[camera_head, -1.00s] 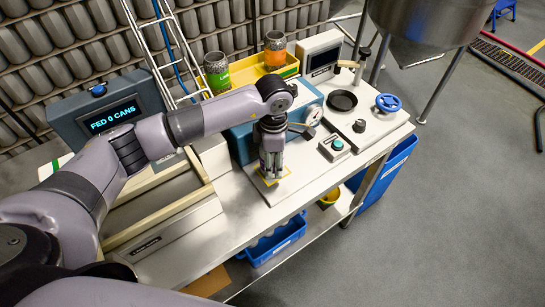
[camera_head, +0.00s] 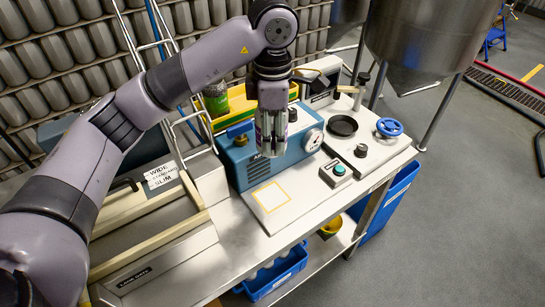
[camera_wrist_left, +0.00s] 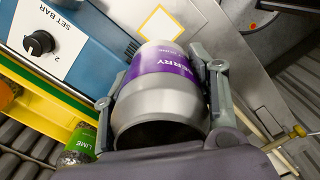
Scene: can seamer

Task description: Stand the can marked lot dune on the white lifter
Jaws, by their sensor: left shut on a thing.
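My left gripper (camera_head: 271,148) is shut on a silver can with a purple label (camera_wrist_left: 165,85). The label letters end in "RRY"; I cannot read a lot mark. The white seamer base (camera_head: 375,150) stands to the right, with a black round plate (camera_head: 343,126) and a blue handwheel (camera_head: 389,127). I cannot pick out a white lifter for certain. My right gripper is not in view.
A green-labelled can (camera_head: 216,101) stands in the yellow tray (camera_head: 237,100) at the back; it reads "LIME" in the left wrist view (camera_wrist_left: 80,145). A button box (camera_head: 337,173) sits on the table. Blue bins (camera_head: 275,278) are below. The table front is clear.

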